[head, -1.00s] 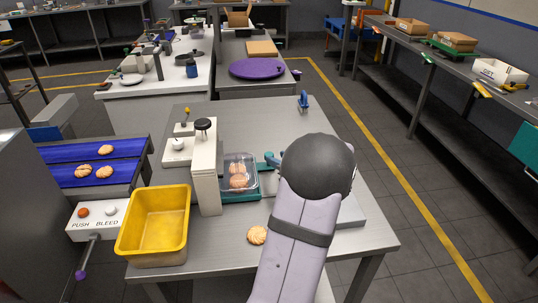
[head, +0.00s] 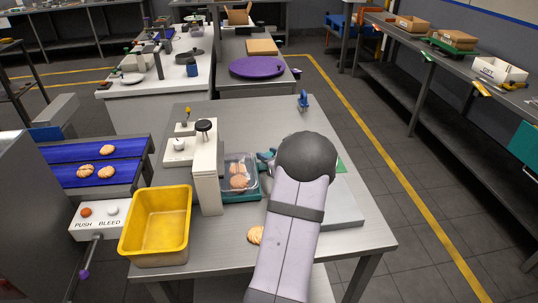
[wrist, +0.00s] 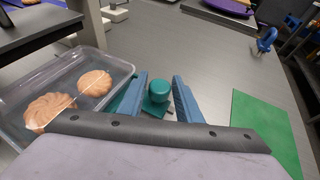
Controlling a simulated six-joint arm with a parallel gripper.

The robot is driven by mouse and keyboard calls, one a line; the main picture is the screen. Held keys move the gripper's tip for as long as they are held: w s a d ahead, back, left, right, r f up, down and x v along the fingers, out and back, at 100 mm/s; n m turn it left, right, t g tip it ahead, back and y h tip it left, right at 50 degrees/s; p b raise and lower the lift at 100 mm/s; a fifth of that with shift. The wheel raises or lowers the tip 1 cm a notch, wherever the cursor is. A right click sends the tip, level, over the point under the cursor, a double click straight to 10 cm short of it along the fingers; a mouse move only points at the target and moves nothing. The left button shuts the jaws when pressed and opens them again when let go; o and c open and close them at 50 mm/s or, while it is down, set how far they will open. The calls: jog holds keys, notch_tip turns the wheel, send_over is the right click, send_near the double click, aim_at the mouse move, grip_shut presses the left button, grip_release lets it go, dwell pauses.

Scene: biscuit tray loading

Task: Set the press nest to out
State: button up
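The press nest (head: 250,196) is a teal slide on the table, just right of the cream press (head: 208,180). A clear tray (head: 226,183) with biscuits sits on it; the tray also shows at the left of the wrist view (wrist: 118,72). A round teal knob (wrist: 159,86) stands at the nest's right side. My gripper (wrist: 160,78) has its blue fingers apart, one on each side of the knob, with visible gaps. In the head view, my arm hides most of the gripper and the knob.
A yellow bin (head: 155,225) stands at the front left, beside the conveyor (head: 75,160) with biscuits. A loose biscuit (head: 255,235) lies on the table near my arm. A green sheet (wrist: 262,125) lies to the right. The back of the table is mostly clear.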

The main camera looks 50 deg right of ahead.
grip_shut()
jog(key=s+d+b, duration=0.2)
jog(key=s+d, duration=0.3)
jog(key=shift+s+d, duration=0.4)
jog(key=shift+o, duration=0.6)
grip_release()
jog(key=shift+s, duration=0.1)
jog(key=shift+b+v, duration=0.85)
jog(key=shift+v, duration=2.8)
